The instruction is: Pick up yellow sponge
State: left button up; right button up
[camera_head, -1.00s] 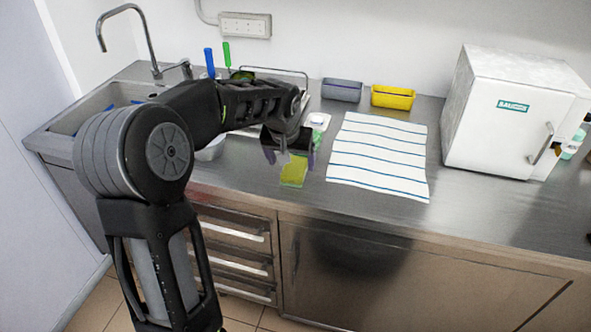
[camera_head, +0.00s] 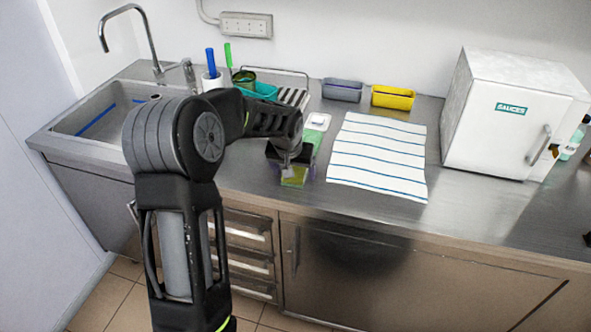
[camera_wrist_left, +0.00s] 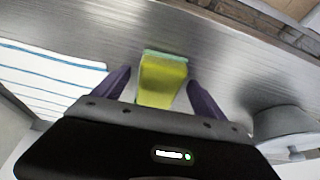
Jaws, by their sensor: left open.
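The yellow sponge (camera_head: 293,180) lies on the steel counter, left of the striped cloth, and is mostly hidden by my gripper in the head view. In the left wrist view the yellow sponge (camera_wrist_left: 161,82) shows a green layer along its far edge. My left gripper (camera_head: 291,172) is right over it. In the left wrist view the two purple fingers of my left gripper (camera_wrist_left: 158,88) are open, one on each side of the sponge, with small gaps. My right gripper is not in view.
A striped cloth (camera_head: 378,157) lies flat to the right. A white freezer (camera_head: 505,115) stands further right. A grey bin (camera_head: 342,90) and a yellow bin (camera_head: 393,97) stand at the back. The sink (camera_head: 95,120) is at the left. The counter front is clear.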

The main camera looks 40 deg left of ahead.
pick_arm(q)
jog(key=shift+c, duration=0.3)
jog(key=c, duration=1.5)
notch_tip(320, 180, up, 10)
jog(key=b, duration=0.1)
jog(key=shift+b, duration=0.3)
jog(key=shift+d, duration=0.1)
